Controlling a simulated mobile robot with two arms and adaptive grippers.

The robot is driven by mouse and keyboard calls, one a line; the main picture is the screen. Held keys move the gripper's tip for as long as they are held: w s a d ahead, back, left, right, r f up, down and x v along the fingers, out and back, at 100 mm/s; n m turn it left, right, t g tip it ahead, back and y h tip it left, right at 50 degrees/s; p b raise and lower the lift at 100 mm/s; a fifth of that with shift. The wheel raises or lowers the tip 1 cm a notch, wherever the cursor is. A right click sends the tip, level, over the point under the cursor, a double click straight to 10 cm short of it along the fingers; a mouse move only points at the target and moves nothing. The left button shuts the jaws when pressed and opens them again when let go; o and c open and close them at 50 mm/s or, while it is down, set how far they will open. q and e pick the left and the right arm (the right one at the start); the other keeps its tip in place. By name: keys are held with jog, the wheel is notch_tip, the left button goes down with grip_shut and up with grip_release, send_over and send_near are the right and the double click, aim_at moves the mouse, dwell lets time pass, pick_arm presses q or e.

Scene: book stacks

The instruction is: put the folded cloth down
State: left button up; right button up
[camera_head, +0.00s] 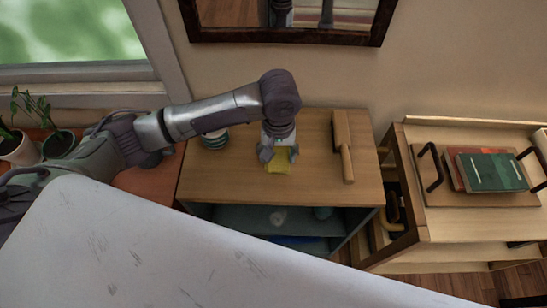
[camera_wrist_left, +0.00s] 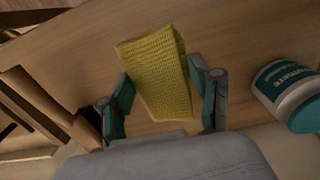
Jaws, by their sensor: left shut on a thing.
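The folded cloth (camera_wrist_left: 158,72) is yellow with a waffle-like weave. In the left wrist view it sits between the two fingers of my left gripper (camera_wrist_left: 165,98). In the head view the cloth (camera_head: 279,168) shows just below my left gripper (camera_head: 279,154), over the wooden cabinet top (camera_head: 235,183). The gripper is shut on the cloth. I cannot tell whether the cloth touches the cabinet top. My right gripper is not in view.
A white and green jar (camera_wrist_left: 287,91) stands near the cloth on the cabinet top; the head view shows it partly behind my arm (camera_head: 215,139). A wooden piece (camera_head: 344,146) lies at the right. Books (camera_head: 491,172) rest on a tray farther right. Potted plants (camera_head: 59,143) stand left.

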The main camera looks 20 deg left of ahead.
aim_at(274, 160)
pick_arm(q)
jog(key=shift+w+a+f, duration=0.4)
jog(key=shift+a+f, duration=0.05)
jog(key=shift+a, duration=0.15)
notch_tip(274, 160, down, 4)
jog(key=shift+r, duration=0.1)
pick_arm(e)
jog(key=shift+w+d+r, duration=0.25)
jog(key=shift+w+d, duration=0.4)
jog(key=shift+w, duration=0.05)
pick_arm(q)
jog(key=shift+f, duration=0.2)
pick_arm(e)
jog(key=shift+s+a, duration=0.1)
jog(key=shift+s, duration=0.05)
pick_arm(q)
jog(key=o, duration=0.7)
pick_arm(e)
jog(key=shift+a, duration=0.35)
pick_arm(q)
notch_tip(274, 160, up, 12)
jog(key=shift+r, duration=0.15)
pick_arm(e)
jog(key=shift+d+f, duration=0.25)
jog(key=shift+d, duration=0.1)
